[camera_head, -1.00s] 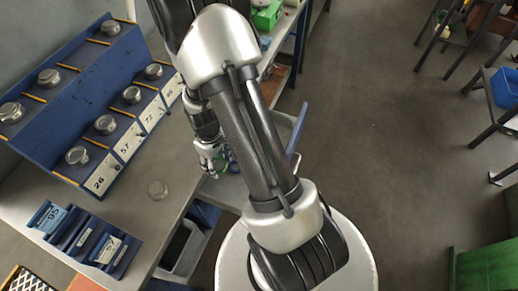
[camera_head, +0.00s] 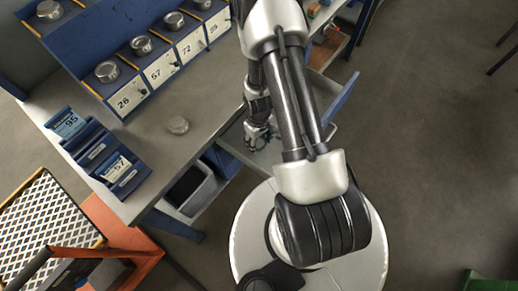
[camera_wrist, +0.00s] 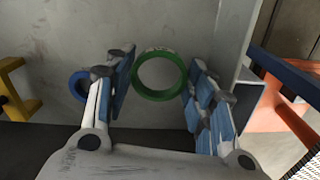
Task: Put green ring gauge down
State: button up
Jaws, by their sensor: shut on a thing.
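My gripper (camera_wrist: 160,78) is shut on the green ring gauge (camera_wrist: 160,96), which sits between the two blue-padded fingers in the wrist view. A plain grey surface lies behind the ring; I cannot tell whether the ring touches it. A blue ring (camera_wrist: 76,87) shows partly behind the left finger in the wrist view.
The open drawer has a blue front (camera_head: 341,104). A blue rack (camera_head: 95,65) with numbered plates and metal pieces stands on the bench (camera_head: 150,185). A grey bin (camera_head: 190,190) sits below.

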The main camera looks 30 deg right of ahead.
aim_at(259, 147)
jog(key=shift+f+b, duration=2)
jog(key=shift+f, duration=0.35)
jog(key=shift+f, duration=0.15)
jog(key=o, duration=1.2)
